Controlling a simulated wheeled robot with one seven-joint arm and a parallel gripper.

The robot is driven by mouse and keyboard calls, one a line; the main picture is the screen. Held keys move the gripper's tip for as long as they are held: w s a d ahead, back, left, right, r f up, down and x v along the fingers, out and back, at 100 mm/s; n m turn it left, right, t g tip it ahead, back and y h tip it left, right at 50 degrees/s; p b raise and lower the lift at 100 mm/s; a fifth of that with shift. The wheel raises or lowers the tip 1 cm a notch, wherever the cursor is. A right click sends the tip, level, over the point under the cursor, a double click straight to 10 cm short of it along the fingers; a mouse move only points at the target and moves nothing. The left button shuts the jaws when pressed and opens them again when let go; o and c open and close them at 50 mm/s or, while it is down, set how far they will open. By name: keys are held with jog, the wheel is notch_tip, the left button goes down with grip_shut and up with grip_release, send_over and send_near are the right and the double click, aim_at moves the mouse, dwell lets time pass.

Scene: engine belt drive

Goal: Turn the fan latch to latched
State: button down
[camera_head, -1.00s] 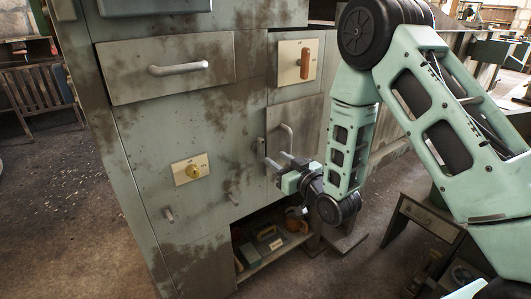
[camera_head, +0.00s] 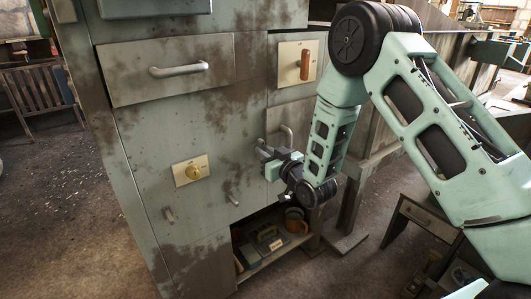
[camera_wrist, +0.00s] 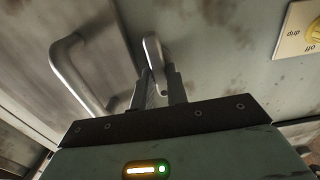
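A small grey lever (camera_wrist: 153,50) on the cabinet front, which I take to be the fan latch, shows in the wrist view beside a bent door handle (camera_wrist: 75,72). Its near end lies between the two dark fingers of my gripper (camera_wrist: 160,85). The gap between the fingers is narrow, and I cannot tell whether both touch the lever. In the head view my gripper (camera_head: 264,149) is at the cabinet front, just left of the door handle (camera_head: 287,136). The lever is hidden there by the gripper. No label for it is readable.
A yellow knob (camera_head: 193,171) on a cream plate sits to the left, and an orange lever (camera_head: 305,66) above right. Two small grey levers, one at lower left (camera_head: 169,214) and one nearer (camera_head: 233,199), stick out. A drawer handle (camera_head: 179,69) is above. An open shelf (camera_head: 262,258) lies below.

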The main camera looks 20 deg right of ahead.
jog(key=shift+f+n, duration=0.1)
jog(key=shift+n, duration=0.2)
jog(key=n+b, duration=0.3)
jog(key=n, duration=0.2)
jog(key=n+b, duration=0.4)
jog(key=n, duration=0.2)
jog(key=n+b, duration=0.4)
jog(key=n, duration=0.2)
jog(key=shift+s+a+f, duration=0.15)
jog(key=shift+a+f, duration=0.25)
jog(key=shift+n, duration=0.3)
jog(key=c, duration=1.4)
grip_release()
jog(key=shift+s+d, duration=0.1)
